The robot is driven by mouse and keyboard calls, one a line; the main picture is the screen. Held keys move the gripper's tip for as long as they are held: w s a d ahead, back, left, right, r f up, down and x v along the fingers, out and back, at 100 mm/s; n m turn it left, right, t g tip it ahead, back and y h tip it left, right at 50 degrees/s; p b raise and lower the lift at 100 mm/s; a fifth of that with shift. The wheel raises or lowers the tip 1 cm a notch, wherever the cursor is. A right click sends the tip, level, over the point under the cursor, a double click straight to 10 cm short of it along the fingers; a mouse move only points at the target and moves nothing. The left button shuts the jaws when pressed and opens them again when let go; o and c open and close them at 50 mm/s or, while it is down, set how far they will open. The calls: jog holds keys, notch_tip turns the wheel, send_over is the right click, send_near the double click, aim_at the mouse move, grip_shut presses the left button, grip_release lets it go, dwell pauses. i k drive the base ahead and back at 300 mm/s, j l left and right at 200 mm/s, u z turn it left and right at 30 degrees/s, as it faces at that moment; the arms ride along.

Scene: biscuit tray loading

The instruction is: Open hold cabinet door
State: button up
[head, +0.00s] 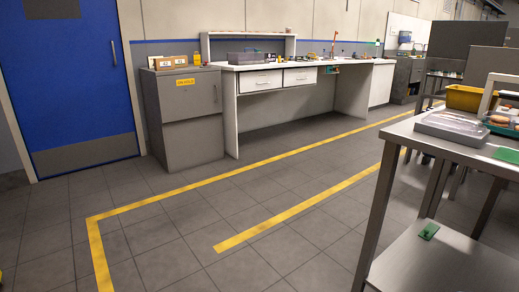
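A grey cabinet (183,139) stands against the back wall in the head view, between the blue door and the white workbench. It carries a yellow label (185,82) near the top of its front; the small lettering is hard to read, but this looks like the hold cabinet. A thin vertical handle (216,94) shows at the upper right of its front. The cabinet front looks closed, and its inside is hidden. My gripper is not in view.
A blue door (66,70) is at the left. The white workbench (312,67) adjoins the cabinet on the right. Small boxes (174,62) stand on the cabinet. A steel table (430,145) fills the right foreground. Yellow-lined floor (190,235) before the cabinet is clear.

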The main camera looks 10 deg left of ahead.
aim_at(181, 96)
jog(key=i+j+u, duration=1.2)
jog(key=i+u, duration=0.4)
jog(key=i+z, duration=0.1)
jog(key=i, duration=0.4)
jog(key=i+j, duration=0.15)
jog(key=i, duration=0.35)
jog(key=i+j+z, duration=0.15)
jog(key=i, duration=0.35)
jog(key=i+j, duration=0.1)
jog(key=i, duration=0.4)
jog(key=i+j+z, duration=0.2)
jog(key=i+z, duration=0.2)
jog(key=i+j+z, duration=0.4)
jog(key=i+l+u, duration=0.1)
jog(key=l, duration=0.35)
jog(key=i+l+u, duration=0.1)
jog(key=l, duration=0.35)
jog(key=i+l+u, duration=0.1)
jog(key=i+l, duration=0.15)
jog(key=l, duration=0.25)
jog(key=i+l+u, duration=0.1)
jog(key=l, duration=0.35)
jog(key=i+l+u, duration=0.1)
jog(key=l, duration=0.4)
